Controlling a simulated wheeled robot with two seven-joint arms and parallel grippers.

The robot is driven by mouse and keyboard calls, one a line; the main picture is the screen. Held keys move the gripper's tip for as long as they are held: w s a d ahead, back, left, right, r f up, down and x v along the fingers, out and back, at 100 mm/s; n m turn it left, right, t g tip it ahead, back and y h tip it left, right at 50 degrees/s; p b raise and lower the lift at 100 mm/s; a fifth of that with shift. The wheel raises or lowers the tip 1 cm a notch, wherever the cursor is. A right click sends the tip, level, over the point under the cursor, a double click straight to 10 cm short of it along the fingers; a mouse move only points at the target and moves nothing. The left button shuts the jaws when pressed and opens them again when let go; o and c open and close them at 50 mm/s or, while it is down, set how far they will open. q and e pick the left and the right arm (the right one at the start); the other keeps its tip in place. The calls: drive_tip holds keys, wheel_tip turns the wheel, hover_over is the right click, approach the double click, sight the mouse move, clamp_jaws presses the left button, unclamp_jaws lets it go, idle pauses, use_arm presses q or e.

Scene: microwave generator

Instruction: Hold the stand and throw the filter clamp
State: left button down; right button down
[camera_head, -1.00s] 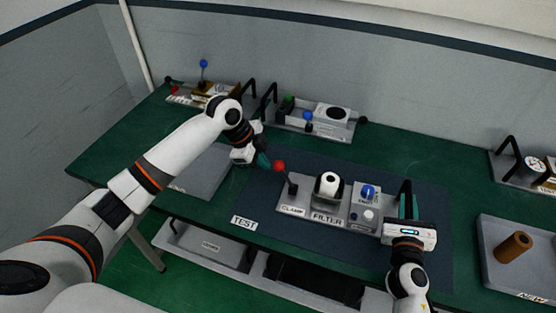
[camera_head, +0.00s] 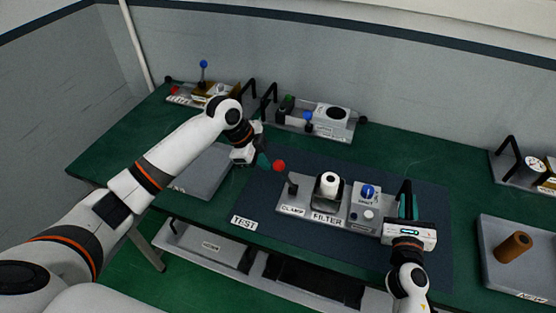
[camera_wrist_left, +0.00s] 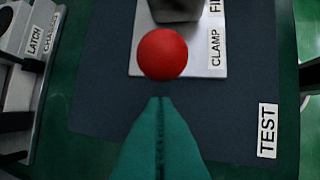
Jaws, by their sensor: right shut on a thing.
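The filter stand (camera_head: 305,211) is a grey plate on the dark mat, with CLAMP and FILTER labels and a white cylinder (camera_head: 327,187). The clamp's red ball knob (camera_head: 279,166) is at the stand's left end. It also shows in the left wrist view (camera_wrist_left: 162,54). My left gripper (camera_head: 264,160) is just left of the knob. In its wrist view the teal fingers (camera_wrist_left: 160,100) are together and empty, with the knob just beyond the tips. My right gripper (camera_head: 405,202) is shut on the stand's black handle (camera_head: 406,186) at the right end.
The dark mat (camera_head: 262,200) is marked TEST and lies on the green table (camera_head: 405,145). Fixtures with handles (camera_head: 318,120) stand along the back. A grey tray (camera_head: 495,253) with a brown cylinder (camera_head: 513,246) is at the right.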

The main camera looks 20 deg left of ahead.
use_arm(q)
drive_tip(key=shift+d, duration=0.15)
use_arm(e)
drive_tip(key=shift+s+a+f, duration=0.1)
drive_tip(key=shift+f, duration=0.25)
use_arm(q)
drive_tip(key=shift+d, duration=0.6)
drive_tip(key=shift+d, duration=0.2)
